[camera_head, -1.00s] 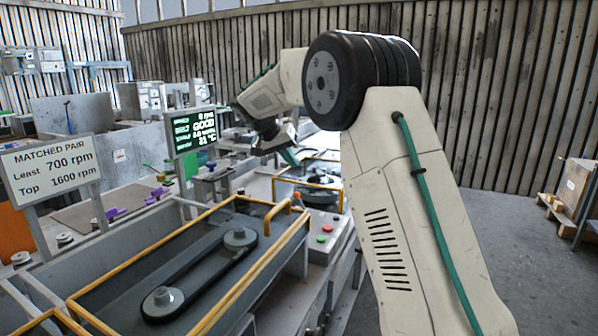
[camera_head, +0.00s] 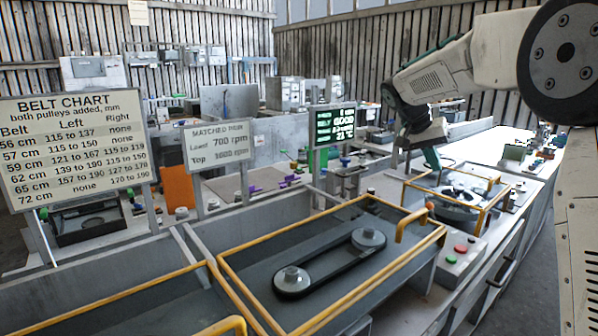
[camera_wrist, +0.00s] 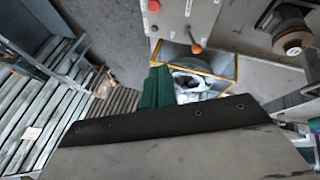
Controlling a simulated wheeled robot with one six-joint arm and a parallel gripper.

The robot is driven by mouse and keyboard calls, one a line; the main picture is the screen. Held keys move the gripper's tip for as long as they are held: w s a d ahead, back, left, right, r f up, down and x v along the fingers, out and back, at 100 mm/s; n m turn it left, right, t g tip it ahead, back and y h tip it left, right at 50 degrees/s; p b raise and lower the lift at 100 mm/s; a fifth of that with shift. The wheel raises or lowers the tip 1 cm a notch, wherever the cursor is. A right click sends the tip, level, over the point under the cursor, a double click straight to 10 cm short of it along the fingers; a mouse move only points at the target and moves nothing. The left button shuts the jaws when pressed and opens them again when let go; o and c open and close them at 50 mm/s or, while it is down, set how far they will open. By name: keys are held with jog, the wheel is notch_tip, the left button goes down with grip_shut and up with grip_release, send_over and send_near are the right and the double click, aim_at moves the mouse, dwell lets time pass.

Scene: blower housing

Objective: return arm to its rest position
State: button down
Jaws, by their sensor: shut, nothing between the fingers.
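My gripper (camera_head: 432,157) hangs at the end of my arm on the right of the head view, above the bench beside the yellow-framed fan unit (camera_head: 452,195). It is shut and holds nothing. In the wrist view its green fingers (camera_wrist: 158,86) show at the middle, pressed together. My arm is bent at the elbow, with the forearm reaching left and the upper arm at the right edge.
A guarded belt drive with two pulleys (camera_head: 330,262) stands in front. A button panel (camera_head: 461,250), lit screen (camera_head: 335,124), belt chart sign (camera_head: 75,143) and rpm sign (camera_head: 217,147) stand around it. Floor shows free at the lower right (camera_head: 530,285).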

jog(key=s+a+r+n+y, duration=0.1)
jog(key=s+a+n+y, duration=0.15)
jog(key=s, duration=0.85)
jog(key=s+a+r+n+y, duration=0.1)
jog(key=s+a, duration=0.2)
jog(key=s, duration=0.8)
jog(key=s+a+f+n+y, duration=0.1)
jog(key=s+f, duration=0.2)
jog(key=s, duration=0.4)
jog(key=s+a+f+n, duration=0.2)
jog(key=s+f, duration=0.2)
jog(key=s, duration=0.3)
jog(key=s+a+f+n+t+y, duration=0.1)
jog(key=s+a+f, duration=0.1)
jog(key=s, duration=0.5)
jog(key=shift+a+f+y, duration=0.2)
jog(key=shift+f+y, duration=0.15)
jog(key=shift+f, duration=0.3)
